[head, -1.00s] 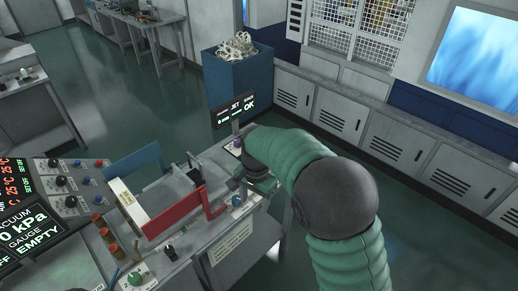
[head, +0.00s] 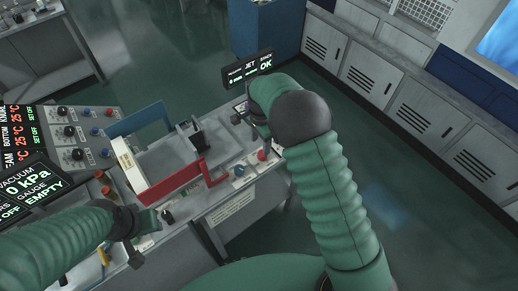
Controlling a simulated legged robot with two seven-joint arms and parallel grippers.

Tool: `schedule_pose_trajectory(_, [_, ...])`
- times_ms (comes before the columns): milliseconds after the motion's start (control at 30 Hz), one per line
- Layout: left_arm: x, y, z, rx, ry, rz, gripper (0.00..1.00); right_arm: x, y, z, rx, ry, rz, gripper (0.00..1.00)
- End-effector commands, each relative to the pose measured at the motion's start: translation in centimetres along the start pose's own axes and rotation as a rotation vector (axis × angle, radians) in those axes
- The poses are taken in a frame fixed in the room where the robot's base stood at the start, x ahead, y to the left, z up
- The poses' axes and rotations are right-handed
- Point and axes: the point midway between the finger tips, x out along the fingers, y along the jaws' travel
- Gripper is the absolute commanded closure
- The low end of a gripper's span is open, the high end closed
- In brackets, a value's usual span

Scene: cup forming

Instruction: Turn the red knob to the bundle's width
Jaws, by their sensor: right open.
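A small red knob (head: 262,155) shows at the right end of the grey bench, beside a blue knob (head: 239,170). My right gripper (head: 245,115) is open, above the bench's right end and behind the red knob, apart from it in the picture. Its fingers are partly hidden by my wrist. My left gripper (head: 145,240) is low at the left, near the bench's front edge; I cannot tell its jaw state. I cannot make out the bundle.
A red bar (head: 172,190) and a blue plate (head: 138,120) flank the tray-like fixture on the bench. A control panel (head: 75,135) is at the left. Open floor lies to the right.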

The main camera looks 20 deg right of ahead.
Motion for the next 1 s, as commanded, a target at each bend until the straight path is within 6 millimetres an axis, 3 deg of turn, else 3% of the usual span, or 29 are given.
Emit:
schedule_pose_trajectory(100, [-1.1, 0.1, -0.3, 0.001, 0.000, 0.000, 0.64, 2.7, 0.2, -0.1, 0.002, -0.001, 0.005, 0.46])
schedule_pose_trajectory(300, [-1.6, 0.1, -0.4, 0.002, 0.001, 0.001, 0.64, 5.7, -0.1, 0.5, -0.001, 0.005, 0.002, 0.46])
schedule_pose_trajectory(633, [-1.6, 0.0, -0.4, 0.001, 0.000, 0.000, 0.64, 6.3, -0.1, 0.6, -0.001, 0.006, 0.000, 0.47])
schedule_pose_trajectory(1000, [-1.6, 0.1, -0.4, 0.002, 0.000, 0.000, 0.64, 6.3, -0.1, 0.0, 0.000, 0.005, -0.003, 0.96])
